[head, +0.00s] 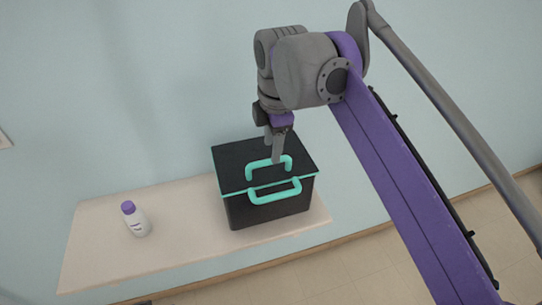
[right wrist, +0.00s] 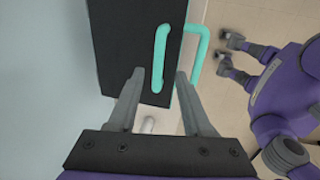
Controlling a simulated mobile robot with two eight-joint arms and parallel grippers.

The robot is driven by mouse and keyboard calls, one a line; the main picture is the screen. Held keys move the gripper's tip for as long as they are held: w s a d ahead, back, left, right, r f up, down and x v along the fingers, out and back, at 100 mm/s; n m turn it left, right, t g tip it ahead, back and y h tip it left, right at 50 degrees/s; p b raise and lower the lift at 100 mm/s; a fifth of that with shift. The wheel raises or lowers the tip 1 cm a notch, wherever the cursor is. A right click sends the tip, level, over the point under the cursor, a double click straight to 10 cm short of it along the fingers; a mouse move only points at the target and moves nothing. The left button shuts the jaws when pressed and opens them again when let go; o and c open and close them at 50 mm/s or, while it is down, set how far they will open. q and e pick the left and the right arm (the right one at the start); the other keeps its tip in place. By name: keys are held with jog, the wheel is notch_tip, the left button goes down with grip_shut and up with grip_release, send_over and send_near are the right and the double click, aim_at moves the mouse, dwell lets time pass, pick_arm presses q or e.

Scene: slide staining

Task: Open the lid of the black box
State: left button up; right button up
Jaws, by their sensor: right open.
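The black box (head: 262,211) stands on a pale shelf, its lid (head: 228,160) down flat. One teal handle (head: 268,162) is on the lid and another teal handle (head: 275,196) is on the front. My right gripper (head: 274,155) points down over the lid, close to the lid handle. In the right wrist view the black box (right wrist: 128,40) lies ahead, and the lid handle (right wrist: 160,58) shows between the open fingers of my right gripper (right wrist: 160,73). The front handle (right wrist: 201,48) lies to the right of them. Whether a finger touches the handle is unclear. I cannot make out my left gripper.
A white bottle with a purple cap (head: 135,218) stands on the pale shelf (head: 185,225), left of the box and well apart. A plain blue wall is behind the shelf. The tiled floor (head: 340,270) is open in front. A switch plate (head: 4,140) is at the left edge.

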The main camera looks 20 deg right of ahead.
jog(key=shift+w+f, duration=0.3)
jog(key=shift+f, duration=0.75)
jog(key=shift+w+f, duration=0.25)
jog(key=shift+f, duration=0.8)
grip_shut()
